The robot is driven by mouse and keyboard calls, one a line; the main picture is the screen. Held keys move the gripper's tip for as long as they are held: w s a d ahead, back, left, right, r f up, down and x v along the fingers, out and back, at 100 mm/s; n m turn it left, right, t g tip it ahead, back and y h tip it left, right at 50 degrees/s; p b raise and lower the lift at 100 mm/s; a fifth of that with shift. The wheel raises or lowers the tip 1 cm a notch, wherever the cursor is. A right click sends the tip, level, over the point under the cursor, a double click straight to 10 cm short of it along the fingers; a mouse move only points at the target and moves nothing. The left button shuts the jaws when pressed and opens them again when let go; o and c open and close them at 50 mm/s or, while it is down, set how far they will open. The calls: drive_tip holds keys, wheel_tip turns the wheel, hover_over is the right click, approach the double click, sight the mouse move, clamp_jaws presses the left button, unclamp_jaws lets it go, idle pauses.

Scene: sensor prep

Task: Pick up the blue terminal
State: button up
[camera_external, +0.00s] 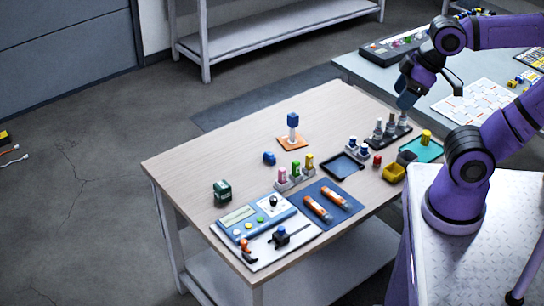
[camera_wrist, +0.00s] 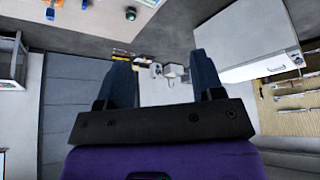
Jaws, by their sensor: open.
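A small blue block (camera_external: 269,158), which looks like the blue terminal, lies on the wooden table near its middle. A second blue piece (camera_external: 293,120) stands upright on a post over an orange plate just behind it, so the name could fit either. My gripper (camera_external: 405,98) hangs above the right back part of the table, well to the right of both and apart from them. In the wrist view my gripper's two dark fingers (camera_wrist: 163,78) stand wide apart with nothing held between them. I cannot make out the blue terminal in the wrist view.
A green block (camera_external: 222,190), a blue-and-white device (camera_external: 256,221) and a blue mat (camera_external: 326,205) with orange tubes lie at the front. Colored pieces in a grey holder (camera_external: 283,185) stand close to the blue block. A dark rack (camera_external: 388,136) stands below my gripper. The table's left back is clear.

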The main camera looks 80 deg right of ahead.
idle(0.4)
drive_tip(key=shift+c, duration=0.9)
drive_tip(key=shift+w, duration=0.1)
